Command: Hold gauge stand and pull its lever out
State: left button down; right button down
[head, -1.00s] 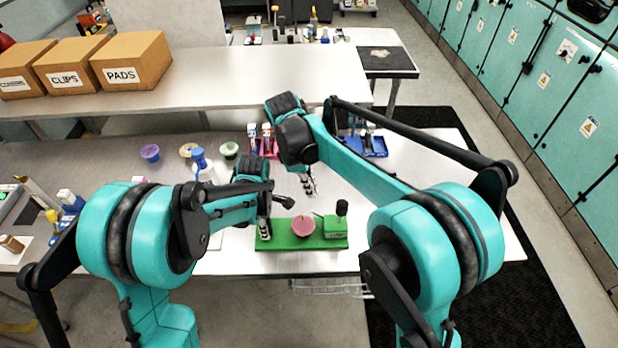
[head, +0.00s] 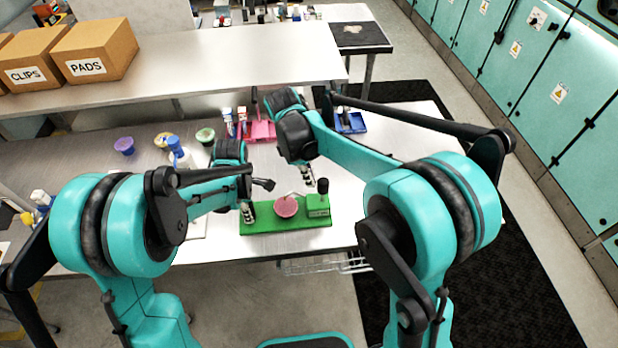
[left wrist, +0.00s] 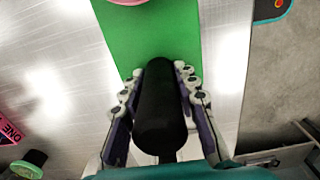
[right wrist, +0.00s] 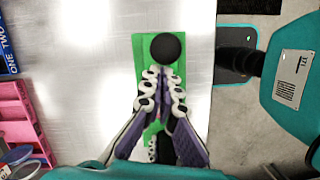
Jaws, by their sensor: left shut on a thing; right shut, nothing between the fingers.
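The gauge stand is a green base (head: 262,226) near the front table edge, with a pink round disc (head: 286,207) in its middle. A green block (head: 318,206) with a black knob (head: 323,186) stands at its right end. A thin pale piece, perhaps the lever, shows beside the disc. My left gripper (head: 247,210) is shut on the black post (left wrist: 160,110) at the base's left end. My right gripper (head: 309,178) is shut and empty, beside the black knob, which also shows in the right wrist view (right wrist: 168,48). Its fingers hide the disc there.
A pink rack (head: 262,131) and a blue tray (head: 352,123) stand behind the stand. Purple (head: 124,146) and green (head: 205,136) cups and a blue-capped bottle (head: 176,150) are at the left. Boxes (head: 96,50) sit on the rear bench.

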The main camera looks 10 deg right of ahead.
jog(key=shift+d+r, duration=0.1)
jog(key=shift+d, duration=0.2)
jog(key=shift+d+y, duration=0.1)
jog(key=shift+y, duration=0.3)
jog(key=shift+d+r+y, duration=0.15)
jog(key=shift+d+y, duration=0.55)
jog(key=shift+d, duration=0.1)
jog(key=d+y, duration=0.2)
jog(key=d, duration=0.1)
jog(key=d+y, duration=0.1)
jog(key=d, duration=0.1)
jog(key=shift+f, duration=0.3)
pick_arm(q)
jog(key=shift+a, duration=0.2)
pick_arm(e)
jog(key=shift+d, duration=0.15)
